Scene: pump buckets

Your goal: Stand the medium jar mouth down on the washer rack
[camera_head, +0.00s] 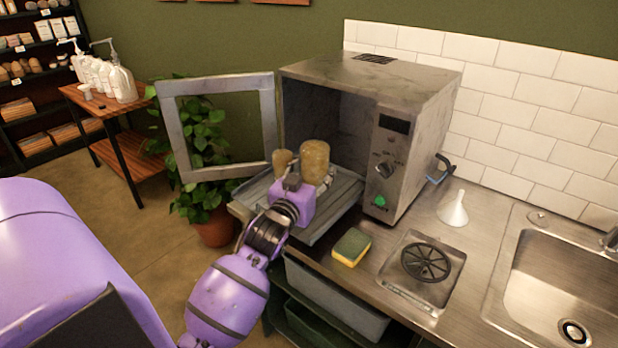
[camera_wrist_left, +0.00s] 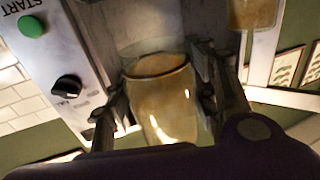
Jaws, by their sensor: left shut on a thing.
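A larger amber-stained glass jar (camera_head: 315,160), which I take for the medium jar, is between the fingers of my left gripper (camera_head: 311,180). It is upright or nearly so, over the washer rack (camera_head: 338,205) that sticks out of the open washer. My right gripper is not in view.
The steel washer (camera_head: 405,150) stands behind, its framed door (camera_head: 170,130) swung open to the left. A sponge (camera_head: 352,247), a funnel (camera_head: 454,209) and a sink (camera_head: 570,280) are to the right. A potted plant (camera_head: 212,225) stands behind the door.

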